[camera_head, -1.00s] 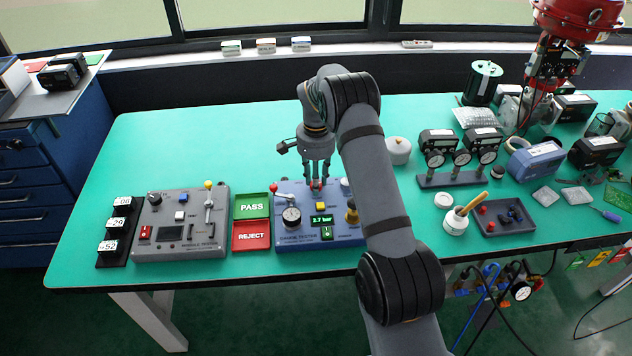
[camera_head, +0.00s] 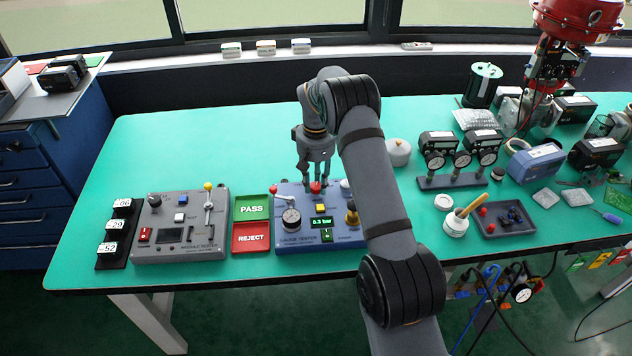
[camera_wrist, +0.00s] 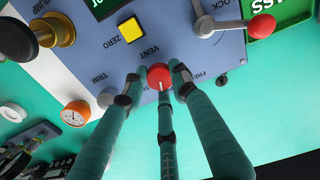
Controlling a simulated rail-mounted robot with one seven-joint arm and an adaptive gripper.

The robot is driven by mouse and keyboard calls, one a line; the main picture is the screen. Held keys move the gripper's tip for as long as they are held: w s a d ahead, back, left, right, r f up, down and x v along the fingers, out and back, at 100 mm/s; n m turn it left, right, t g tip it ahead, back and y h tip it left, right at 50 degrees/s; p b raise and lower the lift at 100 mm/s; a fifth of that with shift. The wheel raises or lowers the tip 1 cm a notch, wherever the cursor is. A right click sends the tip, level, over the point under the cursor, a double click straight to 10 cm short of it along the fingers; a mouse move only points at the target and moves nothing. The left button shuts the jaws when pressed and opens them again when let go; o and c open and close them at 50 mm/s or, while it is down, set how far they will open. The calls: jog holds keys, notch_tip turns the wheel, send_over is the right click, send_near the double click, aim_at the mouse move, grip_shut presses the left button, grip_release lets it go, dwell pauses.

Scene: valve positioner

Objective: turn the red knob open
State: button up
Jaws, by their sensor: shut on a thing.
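The red knob (camera_head: 315,188) sits at the back of the grey-blue gauge tester (camera_head: 297,238). In the wrist view, the red knob (camera_wrist: 159,74) carries a white mark and lies beside the VENT label. My gripper (camera_head: 317,184) points down with its three fingers around the knob and is shut on it. The wrist view shows my gripper (camera_wrist: 160,86) with its fingertips at the knob's sides. The tester's green display (camera_head: 322,222) reads 0.3 bar.
A yellow ZERO button (camera_wrist: 131,29) and a red-tipped lever (camera_wrist: 262,25) are close to the knob. A brass knob (camera_head: 352,214) is at the tester's right. PASS (camera_head: 252,207) and REJECT (camera_head: 251,237) trays stand left of the tester.

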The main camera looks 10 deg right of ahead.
aim_at(315, 185)
jog(key=shift+w+r+n, duration=0.1)
jog(key=shift+w+n, duration=0.05)
jog(key=shift+n, duration=0.7)
jog(key=shift+w+r+n, duration=0.1)
jog(key=shift+n, duration=0.75)
jog(key=o, duration=1.2)
jog(key=shift+s+f, duration=0.1)
jog(key=shift+f, duration=0.05)
jog(key=shift+c, duration=0.2)
notch_tip(315, 185, up, 12)
jog(key=shift+f, duration=0.15)
